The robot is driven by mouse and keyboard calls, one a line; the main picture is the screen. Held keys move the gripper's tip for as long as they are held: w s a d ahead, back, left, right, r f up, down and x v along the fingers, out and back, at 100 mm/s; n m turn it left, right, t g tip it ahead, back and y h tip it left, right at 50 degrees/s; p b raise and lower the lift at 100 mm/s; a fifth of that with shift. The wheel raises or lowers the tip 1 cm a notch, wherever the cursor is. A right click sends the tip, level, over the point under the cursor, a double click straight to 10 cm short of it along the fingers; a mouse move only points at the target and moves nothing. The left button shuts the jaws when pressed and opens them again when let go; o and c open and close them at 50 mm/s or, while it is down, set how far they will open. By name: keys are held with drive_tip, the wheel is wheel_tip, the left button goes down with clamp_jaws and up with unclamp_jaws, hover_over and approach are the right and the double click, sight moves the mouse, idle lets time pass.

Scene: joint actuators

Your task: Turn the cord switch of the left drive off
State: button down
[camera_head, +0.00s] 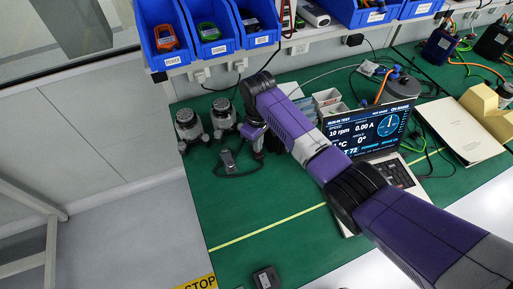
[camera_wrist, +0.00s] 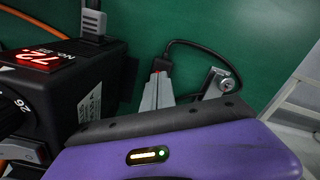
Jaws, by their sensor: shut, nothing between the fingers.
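My gripper (camera_head: 257,154) is low over the left part of the green mat, at the end of my purple arm. In the wrist view its fingers (camera_wrist: 157,92) are together, and their tips are close to a small dark red piece on a black cord (camera_wrist: 195,43). I cannot tell whether they touch it. In the head view a small dark grey cord switch (camera_head: 229,162) lies on the mat left of my gripper, with its black cord looping right. Two grey round drives (camera_head: 188,127) (camera_head: 223,117) stand behind it. Which switch belongs to the left drive cannot be told.
In the wrist view, a black box (camera_wrist: 62,88) with a red 72 label is close on the left. A laptop (camera_head: 370,132) stands right of my gripper. Blue bins (camera_head: 168,59) hang behind. A small dark device (camera_head: 266,278) lies at the mat's front; the mat between is clear.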

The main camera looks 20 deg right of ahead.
drive_tip(key=shift+f, duration=0.3)
drive_tip(key=shift+r+p, duration=3.25)
drive_tip(key=shift+r, duration=0.25)
